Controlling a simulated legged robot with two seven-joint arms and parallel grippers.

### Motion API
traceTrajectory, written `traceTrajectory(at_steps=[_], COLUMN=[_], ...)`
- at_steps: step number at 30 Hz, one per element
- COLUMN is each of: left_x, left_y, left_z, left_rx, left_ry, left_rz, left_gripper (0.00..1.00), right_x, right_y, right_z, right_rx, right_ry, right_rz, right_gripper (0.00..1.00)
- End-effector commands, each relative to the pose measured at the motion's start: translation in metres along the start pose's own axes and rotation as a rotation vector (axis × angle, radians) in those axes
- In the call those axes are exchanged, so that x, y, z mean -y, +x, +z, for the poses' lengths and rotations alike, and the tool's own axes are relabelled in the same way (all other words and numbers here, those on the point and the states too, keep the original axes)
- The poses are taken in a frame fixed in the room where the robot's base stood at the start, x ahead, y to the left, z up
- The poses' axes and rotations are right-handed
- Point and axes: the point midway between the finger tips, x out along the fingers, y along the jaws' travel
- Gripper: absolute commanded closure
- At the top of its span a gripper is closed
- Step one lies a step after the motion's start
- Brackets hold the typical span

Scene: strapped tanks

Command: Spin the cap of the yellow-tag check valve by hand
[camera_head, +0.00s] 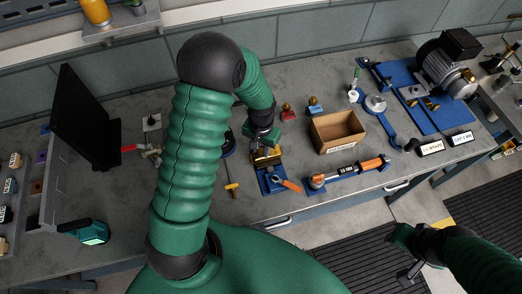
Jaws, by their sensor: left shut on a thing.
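A small brass-yellow piece (266,158), which looks like the yellow-tag check valve, stands at the back of a small blue mat on the bench. My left gripper (266,146) reaches down from above and is shut on its upper part. The fingers hide the cap, and the tag cannot be read at this size. A similar small piece with a red tag (287,112) and one with a blue tag (315,105) stand farther back, apart from the gripper. My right gripper (404,256) hangs in front of the bench over the floor, and its fingers are unclear.
An orange-handled tool (287,184) lies on the mat (268,181). A yellow T-handle (232,188) is to its left. An open cardboard box (337,131) and an orange-and-blue tool (348,172) are right. A dark monitor (90,122) stands left; a motor (447,65) stands far right.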

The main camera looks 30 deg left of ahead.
Motion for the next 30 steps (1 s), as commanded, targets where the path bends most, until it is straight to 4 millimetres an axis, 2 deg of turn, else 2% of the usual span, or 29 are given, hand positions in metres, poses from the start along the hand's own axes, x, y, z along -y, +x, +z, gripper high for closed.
traceTrajectory(at_steps=[5,12,23,30], left_x=[0.0,0.0,0.0,-0.001], left_y=[-0.002,-0.002,-0.001,-0.004], left_z=[-0.001,0.0,-0.001,0.0], left_rx=[-0.002,-0.001,-0.001,-0.001], left_ry=[0.058,0.376,0.427,0.681], left_rz=[0.0,0.0,-0.001,0.0], left_gripper=[1.0,1.0,1.0,1.0], right_x=[0.0,0.0,0.0,0.0], right_y=[-0.004,-0.017,-0.017,-0.032], right_z=[-0.001,-0.004,-0.004,-0.008], right_rx=[0.0,0.0,0.0,0.0], right_ry=[0.0,0.0,0.0,0.0], right_rz=[0.0,0.0,0.0,0.0], right_gripper=[0.64,0.64,0.64,0.64])
